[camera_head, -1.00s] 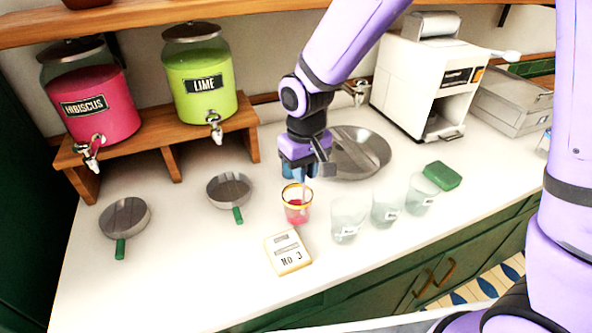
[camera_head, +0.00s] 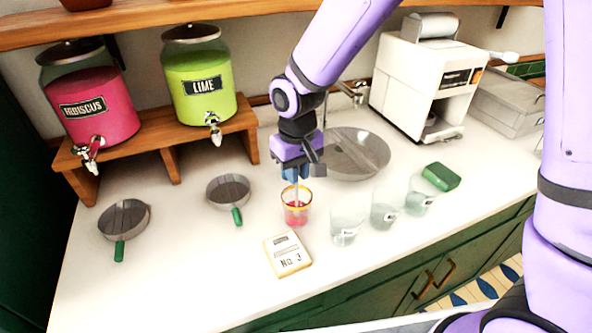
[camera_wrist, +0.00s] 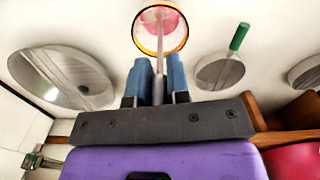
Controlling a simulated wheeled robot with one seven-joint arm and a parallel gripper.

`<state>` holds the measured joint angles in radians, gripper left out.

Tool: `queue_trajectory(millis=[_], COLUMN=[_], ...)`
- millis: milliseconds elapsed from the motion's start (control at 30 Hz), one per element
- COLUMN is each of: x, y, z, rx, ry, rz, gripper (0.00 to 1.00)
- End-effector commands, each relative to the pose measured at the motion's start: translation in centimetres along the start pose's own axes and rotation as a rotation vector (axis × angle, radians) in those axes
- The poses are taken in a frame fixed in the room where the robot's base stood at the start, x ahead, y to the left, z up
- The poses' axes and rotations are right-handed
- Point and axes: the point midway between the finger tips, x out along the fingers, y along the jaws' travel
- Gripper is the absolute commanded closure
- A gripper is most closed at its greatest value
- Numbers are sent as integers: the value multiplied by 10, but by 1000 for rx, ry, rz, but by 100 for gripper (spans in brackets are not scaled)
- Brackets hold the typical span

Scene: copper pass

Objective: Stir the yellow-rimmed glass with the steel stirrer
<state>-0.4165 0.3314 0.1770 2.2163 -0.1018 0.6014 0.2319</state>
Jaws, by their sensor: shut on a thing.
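The yellow-rimmed glass (camera_head: 297,210) stands on the white counter with pink liquid in its lower part. It also shows at the top of the wrist view (camera_wrist: 160,30). My gripper (camera_head: 296,176) is above the glass, pointing down. In the wrist view its blue fingers (camera_wrist: 158,82) are shut on the steel stirrer (camera_wrist: 158,60). The stirrer (camera_head: 296,193) reaches down from the fingers into the glass. Whether its tip touches the bottom cannot be told.
Three clear glasses (camera_head: 384,210) stand right of the yellow-rimmed one. A round steel basin (camera_head: 355,153) is behind right. Green-handled pans (camera_head: 228,190) sit left, below the hibiscus (camera_head: 90,105) and lime (camera_head: 200,82) dispensers. A green sponge (camera_head: 440,177) lies right.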

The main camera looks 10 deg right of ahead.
Motion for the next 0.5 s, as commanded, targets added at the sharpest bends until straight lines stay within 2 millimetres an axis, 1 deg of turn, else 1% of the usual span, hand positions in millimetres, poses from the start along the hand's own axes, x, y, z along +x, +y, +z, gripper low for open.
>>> queue_trajectory(millis=[500], x=[-32], y=[0], z=[0], rx=[1], ry=[1], rz=[0], gripper=[100])
